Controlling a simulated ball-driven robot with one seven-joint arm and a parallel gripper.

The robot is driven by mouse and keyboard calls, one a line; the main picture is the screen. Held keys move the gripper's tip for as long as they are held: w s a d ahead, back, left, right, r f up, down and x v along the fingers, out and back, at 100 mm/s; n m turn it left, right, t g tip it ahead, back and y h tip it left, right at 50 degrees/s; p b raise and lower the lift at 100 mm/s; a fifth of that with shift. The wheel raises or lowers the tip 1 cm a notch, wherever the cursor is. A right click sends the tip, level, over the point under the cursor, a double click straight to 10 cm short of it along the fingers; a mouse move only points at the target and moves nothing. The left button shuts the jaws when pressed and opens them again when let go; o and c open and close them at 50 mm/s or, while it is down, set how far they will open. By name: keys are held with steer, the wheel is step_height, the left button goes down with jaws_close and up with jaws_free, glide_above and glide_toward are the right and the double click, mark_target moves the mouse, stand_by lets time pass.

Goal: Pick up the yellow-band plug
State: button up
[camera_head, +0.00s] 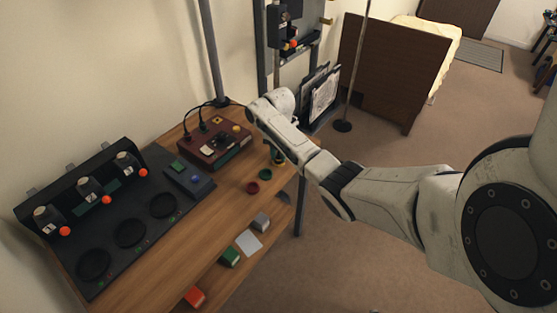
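My arm reaches in from the right, and its white end is over the back right part of the wooden workbench (215,215). My gripper's fingers are hidden behind or under the arm, so I cannot tell whether they are open or shut. Just below the arm, a small dark upright piece with a yellowish mark (278,158) shows near the bench's right edge. It may be the yellow-band plug, but it is partly covered and too small to be sure. A dark red box (213,147) stands left of my arm's end, with two black cabled plugs on its top.
A dark panel (60,232) with three round pads and several orange-knobbed units fills the bench's left. A red ring (252,188) and a green ring (265,174) lie near the right edge. A lower shelf holds small boxes. A metal pole (211,55) rises behind the red box.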

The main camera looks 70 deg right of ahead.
mark_target(279, 155)
jaws_close()
steer(key=shift+r, duration=0.45)
step_height(279, 155, up, 2)
steer(key=shift+r, duration=0.25)
steer(key=s+d+r, duration=0.7)
steer(key=s+r, duration=0.2)
steer(key=s, duration=0.3)
steer(key=shift+d+r, duration=0.15)
steer(key=shift+r, duration=0.2)
